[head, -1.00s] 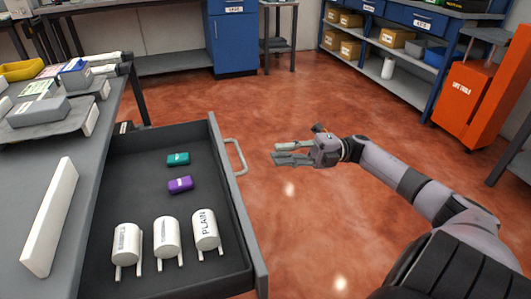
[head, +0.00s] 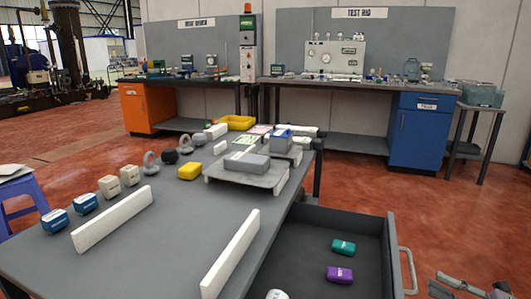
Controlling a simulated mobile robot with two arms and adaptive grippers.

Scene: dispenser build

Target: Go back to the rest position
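My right gripper (head: 450,286) is at the bottom right corner of the head view, partly cut off by the lower edge. Its two fingers show apart with nothing between them. It is to the right of the open drawer (head: 375,262) and its pale handle (head: 408,270), apart from both, over the red floor. My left gripper is not in view.
The drawer holds a teal block (head: 344,247), a purple block (head: 339,274) and a white part (head: 277,294) cut off below. The grey table (head: 165,255) carries white bars, a raised tray (head: 240,177) and several small parts. Red floor (head: 430,215) is clear at right.

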